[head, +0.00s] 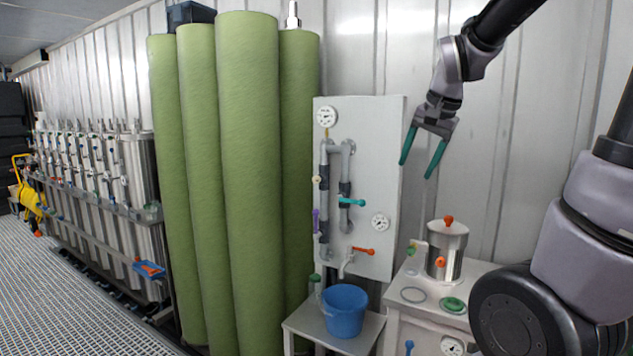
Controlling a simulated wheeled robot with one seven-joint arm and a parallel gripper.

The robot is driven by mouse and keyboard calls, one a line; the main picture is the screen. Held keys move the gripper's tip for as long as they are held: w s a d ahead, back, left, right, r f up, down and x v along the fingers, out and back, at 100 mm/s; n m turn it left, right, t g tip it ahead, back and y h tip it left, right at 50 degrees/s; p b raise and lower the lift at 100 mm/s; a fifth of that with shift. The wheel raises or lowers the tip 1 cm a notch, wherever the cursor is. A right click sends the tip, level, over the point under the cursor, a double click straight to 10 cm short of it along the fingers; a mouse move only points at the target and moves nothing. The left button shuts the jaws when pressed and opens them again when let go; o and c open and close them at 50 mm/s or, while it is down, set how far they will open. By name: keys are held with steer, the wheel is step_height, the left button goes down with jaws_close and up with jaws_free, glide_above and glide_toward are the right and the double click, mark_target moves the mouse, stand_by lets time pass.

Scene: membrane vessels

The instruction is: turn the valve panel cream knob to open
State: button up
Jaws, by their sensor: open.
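The white valve panel (365,225) stands upright against the wall, right of the green rolls. Its small cream knob (317,181) sits on the left grey pipe, near the panel's left edge, below the upper gauge. The panel also has a teal lever (352,202), a purple handle (316,220) and an orange lever (363,251). My gripper (418,172) hangs in the air right of the panel, fingers pointing down. It is open and empty, apart from the knob. The knob is too small to tell its turned position.
Tall green rolls (250,180) stand close to the panel's left side. A blue bucket (344,311) stands on a low stand below the panel. A steel pot (446,250) with orange knobs and a green lid (453,305) are on the white cabinet at right.

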steer(key=w+d+f+m+h, duration=0.1)
steer(key=w+f+m+h, duration=0.15)
steer(key=w+f, duration=0.45)
steer(key=w+f+m+g+h, duration=0.1)
steer(key=w+f+h, duration=0.25)
steer(key=w, duration=0.75)
steer(key=w+d+f+m+h, duration=0.15)
steer(key=w+f+h, duration=0.3)
steer(key=w, duration=0.45)
steer(key=n+t+h, duration=0.2)
steer(key=n+t, duration=0.2)
steer(key=t, duration=0.7)
glide_toward(315, 180)
steer(key=x, duration=1.1)
jaws_close()
